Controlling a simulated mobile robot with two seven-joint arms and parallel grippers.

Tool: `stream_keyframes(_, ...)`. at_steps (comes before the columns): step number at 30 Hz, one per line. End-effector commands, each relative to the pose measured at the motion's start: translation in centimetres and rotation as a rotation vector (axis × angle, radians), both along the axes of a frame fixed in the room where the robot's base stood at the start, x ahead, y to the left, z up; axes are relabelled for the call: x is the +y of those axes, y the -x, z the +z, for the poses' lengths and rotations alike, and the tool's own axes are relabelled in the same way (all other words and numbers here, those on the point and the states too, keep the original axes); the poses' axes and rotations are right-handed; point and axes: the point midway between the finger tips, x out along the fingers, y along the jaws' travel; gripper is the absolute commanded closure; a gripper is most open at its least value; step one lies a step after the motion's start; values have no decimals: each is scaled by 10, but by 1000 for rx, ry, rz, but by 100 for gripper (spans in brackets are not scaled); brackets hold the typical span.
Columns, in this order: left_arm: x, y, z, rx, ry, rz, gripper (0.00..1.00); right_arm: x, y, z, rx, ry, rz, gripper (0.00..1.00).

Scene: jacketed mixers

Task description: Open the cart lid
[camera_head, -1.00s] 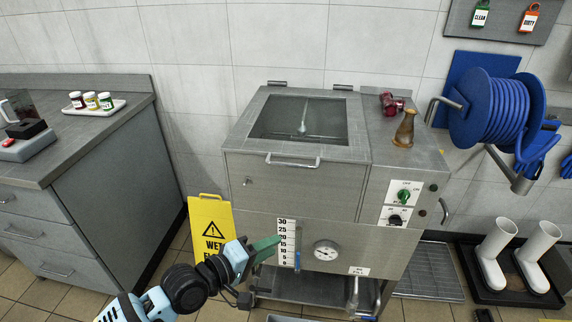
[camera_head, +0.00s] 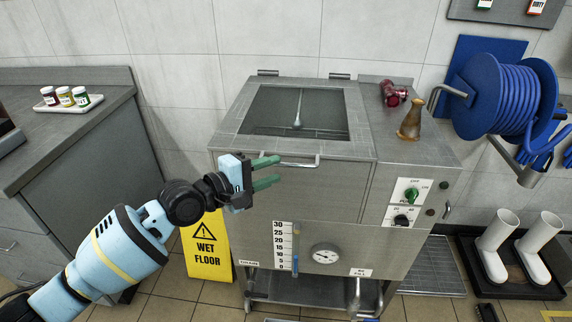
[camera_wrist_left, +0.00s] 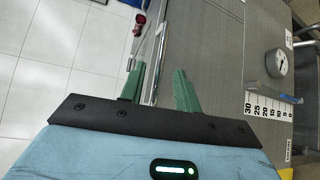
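The steel cart (camera_head: 265,205) stands against the tiled wall. Its lid (camera_head: 238,122) is shut, with a dark window (camera_head: 270,110) and a bar handle (camera_head: 318,161) along the front edge. My left gripper (camera_head: 277,171) is open at the left part of the handle, with its green fingers one above the other. In the left wrist view the open fingers (camera_wrist_left: 159,84) have the shiny edge of the cart between or just beyond them. I cannot tell whether they touch the handle. My right gripper is not in view.
A blue hose reel (camera_head: 515,98) hangs at right. A yellow wet floor sign (camera_head: 206,245) stands front left. A counter (camera_head: 95,120) lies at left.

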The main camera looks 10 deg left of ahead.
Motion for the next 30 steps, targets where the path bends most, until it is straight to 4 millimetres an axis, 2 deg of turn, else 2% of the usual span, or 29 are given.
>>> stream_keyframes(3,-14,-14,-2,-1,2,-1,68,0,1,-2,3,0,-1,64)
stream_keyframes(9,-29,-29,-6,-1,0,1,68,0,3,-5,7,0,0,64)
stream_keyframes(21,-34,-34,-7,-1,-2,1,68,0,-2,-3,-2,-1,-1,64)
stream_keyframes(28,-34,-34,-7,-1,-2,1,98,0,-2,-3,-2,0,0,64)
stream_keyframes(30,-34,-34,-7,-1,-2,1,100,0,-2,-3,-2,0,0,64)
